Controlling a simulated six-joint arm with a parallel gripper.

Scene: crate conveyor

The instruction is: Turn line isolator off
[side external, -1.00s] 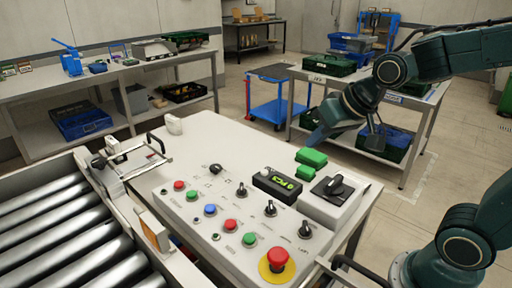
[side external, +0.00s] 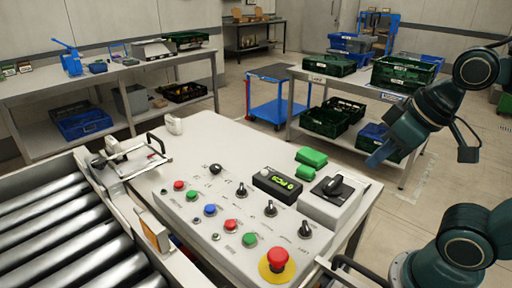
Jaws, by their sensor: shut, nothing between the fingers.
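The line isolator appears to be the large black rotary handle (side external: 333,186) on a dark plate, on top of a pale grey box (side external: 327,208) at the right end of the control panel (side external: 190,240). No label on it is readable, so I cannot tell its set position. My gripper (side external: 376,159) is shut and empty, its bluish fingertips pointing down and left. In the picture it is above and right of the handle, apart from it.
Beside the isolator are a green-digit display (side external: 277,183) and green blocks (side external: 310,157). A red emergency button (side external: 277,258) on yellow, several small knobs and coloured buttons cover the panel. A roller conveyor (side external: 60,240) lies left. Shelves with crates stand behind.

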